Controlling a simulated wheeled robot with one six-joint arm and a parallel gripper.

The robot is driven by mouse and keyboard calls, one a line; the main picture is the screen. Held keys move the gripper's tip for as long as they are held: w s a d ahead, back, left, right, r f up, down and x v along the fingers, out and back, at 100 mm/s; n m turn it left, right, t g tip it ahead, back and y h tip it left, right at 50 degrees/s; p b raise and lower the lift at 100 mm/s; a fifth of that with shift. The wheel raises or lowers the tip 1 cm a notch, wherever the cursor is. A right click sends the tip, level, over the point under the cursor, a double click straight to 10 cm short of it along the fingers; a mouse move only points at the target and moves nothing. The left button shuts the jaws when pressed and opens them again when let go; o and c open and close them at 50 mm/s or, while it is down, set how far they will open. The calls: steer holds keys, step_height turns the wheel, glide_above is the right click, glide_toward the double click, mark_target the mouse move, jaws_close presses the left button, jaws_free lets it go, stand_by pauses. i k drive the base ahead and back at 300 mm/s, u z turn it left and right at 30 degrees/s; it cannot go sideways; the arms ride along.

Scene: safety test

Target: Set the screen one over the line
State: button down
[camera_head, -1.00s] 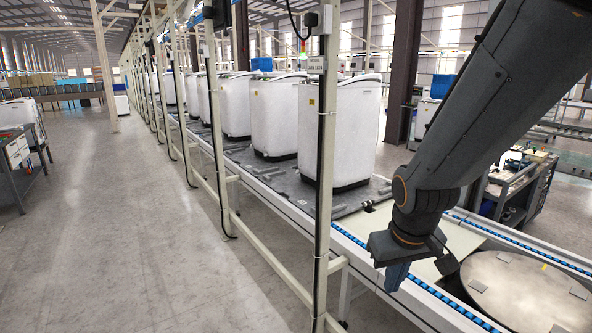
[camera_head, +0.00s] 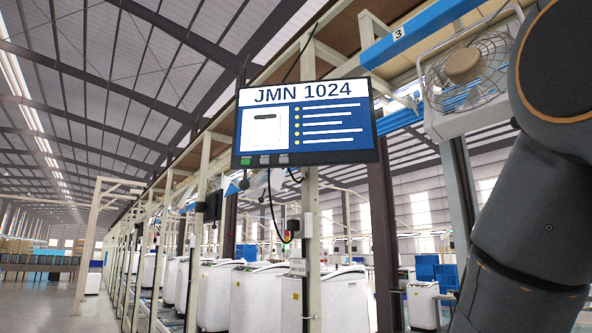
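The screen (camera_head: 306,123) hangs over the line, fixed near a cream post. It is lit and reads "JMN 1024" on a white band, above a blue panel with a picture of a white appliance and several bulleted lines. On its lower edge sit a green button (camera_head: 245,161) labelled POWER and two grey buttons (camera_head: 274,159) with labels too small to read. My gripper is out of view; only my arm shows at the right edge, apart from the screen.
White appliances (camera_head: 256,297) stand in a row below. A cream post (camera_head: 311,250) carries a red-and-black plug (camera_head: 292,227) and cable under the screen. A caged fan (camera_head: 466,70) hangs between the screen and my arm. Blue beams run overhead.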

mark_target(331, 123)
steer(key=u, duration=0.45)
steer(key=k, duration=0.6)
steer(key=u, duration=0.55)
steer(key=i, duration=1.15)
steer(key=z, duration=0.7)
